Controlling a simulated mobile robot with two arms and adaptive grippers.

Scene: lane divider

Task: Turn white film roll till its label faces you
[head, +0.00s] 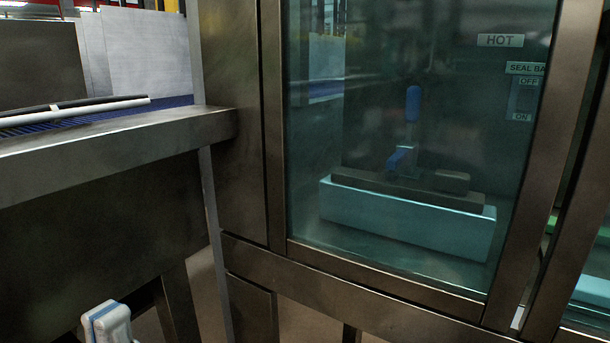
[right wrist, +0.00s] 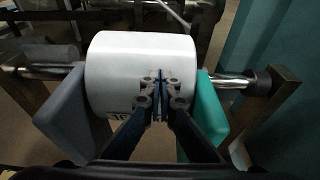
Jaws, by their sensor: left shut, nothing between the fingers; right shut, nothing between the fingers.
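In the right wrist view the white film roll (right wrist: 120,70) sits on a steel shaft (right wrist: 240,83), between a grey block (right wrist: 62,105) and a green block (right wrist: 207,110). A bit of dark print (right wrist: 117,117) shows low on the roll, partly hidden by a finger of mine. My right gripper (right wrist: 161,76) is shut and empty, its tips over the right part of the roll. I cannot tell whether they touch it.
Brown supports (right wrist: 278,88) hold the shaft ends. In the head view a metal ledge (head: 110,138) stands at the left. A framed glass door (head: 400,120) fills the middle, with a pale blue block (head: 400,220) and a blue-handled lever (head: 412,105) behind it.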

